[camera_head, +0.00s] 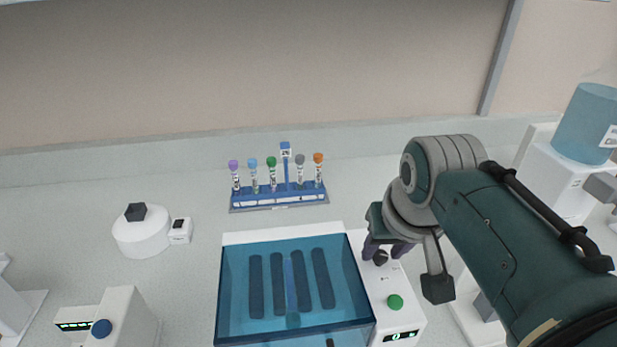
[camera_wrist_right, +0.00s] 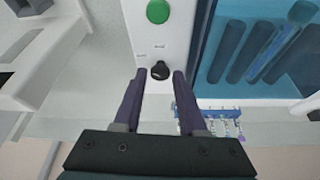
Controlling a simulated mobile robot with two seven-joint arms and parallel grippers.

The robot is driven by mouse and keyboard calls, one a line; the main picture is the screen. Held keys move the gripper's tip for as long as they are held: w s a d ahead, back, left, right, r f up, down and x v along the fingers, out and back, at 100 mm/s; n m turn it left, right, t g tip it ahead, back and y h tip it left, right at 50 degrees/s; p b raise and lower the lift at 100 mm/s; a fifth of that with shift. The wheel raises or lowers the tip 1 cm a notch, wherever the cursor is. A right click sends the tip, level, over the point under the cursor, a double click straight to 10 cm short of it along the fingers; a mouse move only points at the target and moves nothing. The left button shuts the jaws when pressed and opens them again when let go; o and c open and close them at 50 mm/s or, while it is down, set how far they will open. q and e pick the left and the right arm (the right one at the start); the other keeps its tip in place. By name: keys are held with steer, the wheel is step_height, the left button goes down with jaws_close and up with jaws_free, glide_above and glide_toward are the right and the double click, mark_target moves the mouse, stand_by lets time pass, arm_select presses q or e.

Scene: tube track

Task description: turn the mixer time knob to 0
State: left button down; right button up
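The small black knob (camera_head: 381,258) sits on the white side panel of a machine with a clear blue lid (camera_head: 290,290). The knob also shows in the right wrist view (camera_wrist_right: 160,70), with small labels by it that I cannot read. My right gripper (camera_head: 386,249) is over the panel, with its two dark fingers apart. In the right wrist view the fingertips (camera_wrist_right: 159,74) are on either side of the knob, with small gaps visible. A green button (camera_head: 395,301) and a lit display (camera_head: 401,336) are nearer on the panel. My left gripper is not in view.
A blue rack (camera_head: 280,203) with several capped tubes stands behind the machine. A round white device (camera_head: 141,232) and a white box with a blue knob (camera_head: 112,318) are at the left. A bottle of blue liquid (camera_head: 586,122) is at the right.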

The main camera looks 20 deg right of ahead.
jaws_close()
stand_by(0.3)
